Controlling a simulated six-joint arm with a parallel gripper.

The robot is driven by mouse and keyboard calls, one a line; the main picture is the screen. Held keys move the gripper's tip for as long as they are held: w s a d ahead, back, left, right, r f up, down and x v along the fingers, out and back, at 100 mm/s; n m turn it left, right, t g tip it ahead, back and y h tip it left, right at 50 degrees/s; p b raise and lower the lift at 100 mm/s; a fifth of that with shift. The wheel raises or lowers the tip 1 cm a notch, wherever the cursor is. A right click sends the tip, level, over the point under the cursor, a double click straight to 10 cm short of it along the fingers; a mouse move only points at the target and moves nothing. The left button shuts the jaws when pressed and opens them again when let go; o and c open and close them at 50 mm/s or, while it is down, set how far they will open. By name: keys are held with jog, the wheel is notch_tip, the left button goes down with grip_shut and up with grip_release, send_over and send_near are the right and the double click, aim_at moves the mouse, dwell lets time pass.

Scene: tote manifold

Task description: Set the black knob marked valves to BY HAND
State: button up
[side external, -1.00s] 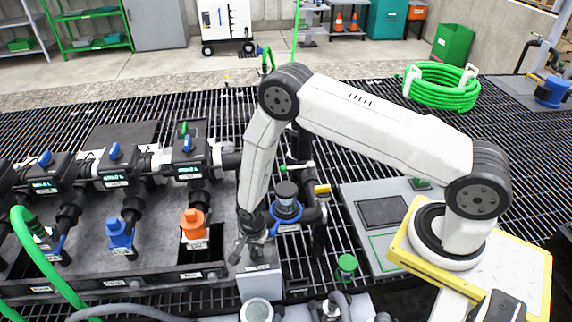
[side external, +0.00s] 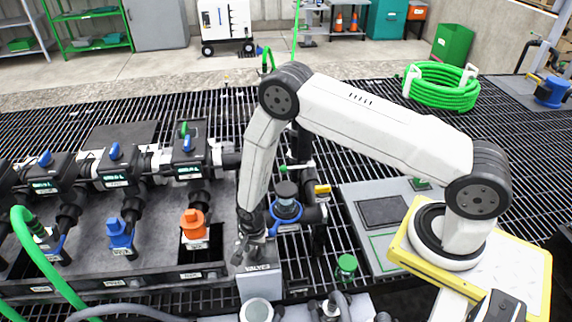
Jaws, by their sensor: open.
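A small grey box (side external: 258,287) with a label reading VALVES stands at the front edge of the manifold bench. My gripper (side external: 249,258) points down just above and behind the top of this box, with its jaws apart. The black knob cannot be made out; it is hidden by or blends with the dark jaws. I cannot tell whether the jaws touch it, nor which way it points. The BY HAND mark cannot be read.
Left of my gripper stand an orange valve handle (side external: 194,224) and a blue one (side external: 121,233) on the bench. A blue-collared fitting (side external: 286,209) stands close to the right. A green knob (side external: 346,266) and a clear round gauge (side external: 257,311) are near the front.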

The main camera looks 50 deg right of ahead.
aim_at(255, 252)
jog(key=shift+r, duration=3.85)
jog(key=shift+s+a+f, duration=0.1)
jog(key=shift+s+a, duration=0.05)
jog(key=shift+a, duration=0.3)
jog(key=shift+f, duration=0.1)
jog(key=shift+f, duration=3.8)
